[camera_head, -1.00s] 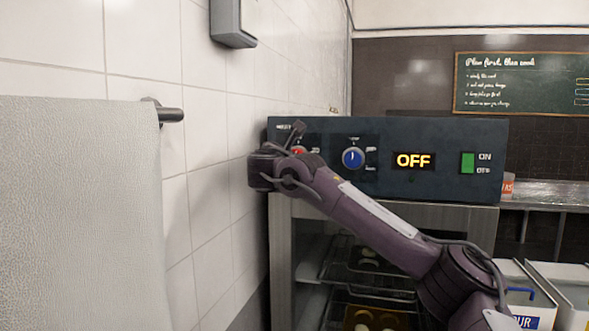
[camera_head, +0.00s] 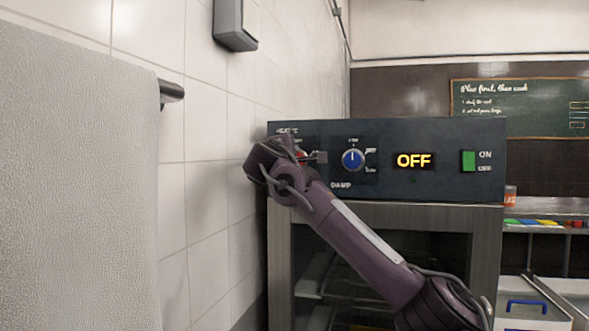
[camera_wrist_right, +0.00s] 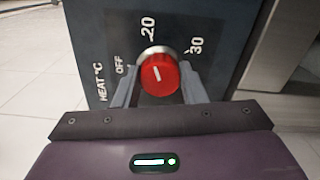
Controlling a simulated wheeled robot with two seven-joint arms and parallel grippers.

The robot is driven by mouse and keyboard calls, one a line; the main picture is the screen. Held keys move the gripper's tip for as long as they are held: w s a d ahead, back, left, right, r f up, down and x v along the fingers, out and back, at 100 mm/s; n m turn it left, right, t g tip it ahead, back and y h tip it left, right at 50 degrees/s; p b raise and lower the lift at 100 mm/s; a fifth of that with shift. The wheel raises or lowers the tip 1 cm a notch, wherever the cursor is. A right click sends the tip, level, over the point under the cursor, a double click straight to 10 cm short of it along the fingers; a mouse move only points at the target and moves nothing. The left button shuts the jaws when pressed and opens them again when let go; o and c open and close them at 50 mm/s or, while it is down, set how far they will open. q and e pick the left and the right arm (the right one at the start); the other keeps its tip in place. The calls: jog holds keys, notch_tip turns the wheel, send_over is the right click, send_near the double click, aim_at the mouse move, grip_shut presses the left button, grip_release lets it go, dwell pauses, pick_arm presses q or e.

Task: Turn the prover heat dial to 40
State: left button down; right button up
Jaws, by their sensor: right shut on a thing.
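The red heat dial (camera_wrist_right: 158,75) sits on the prover's dark control panel (camera_wrist_right: 100,40). In the right wrist view it lies between the fingers of my right gripper (camera_wrist_right: 160,80), which is shut on it. OFF, 20 and 30 show around the dial; 40 is not visible. Its short white pointer line is slanted, and I cannot tell exactly which mark it meets. In the head view my right gripper (camera_head: 305,158) covers most of the dial, leaving a bit of red. The display (camera_head: 413,160) reads OFF. My left gripper is not in view.
A blue damp dial (camera_head: 353,159) is just right of my right gripper, with a green power switch (camera_head: 468,161) farther right. A tiled wall (camera_head: 213,190) stands close on the left, with a hanging towel (camera_head: 75,200) nearer. The prover's glass door is below the panel.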

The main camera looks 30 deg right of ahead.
jog(key=shift+w+a+f+m, duration=0.1)
jog(key=shift+f+m, duration=0.05)
jog(key=shift+m, duration=4.55)
jog(key=shift+w+f+m, duration=0.1)
jog(key=shift+m, duration=4.6)
jog(key=shift+w+a+f+m, duration=0.1)
jog(key=shift+f+m, duration=0.05)
jog(key=shift+m, duration=4.55)
jog(key=shift+s, duration=0.1)
jog(key=o, duration=0.6)
jog(key=shift+c, duration=0.2)
jog(key=o, duration=0.4)
jog(key=shift+r, duration=0.2)
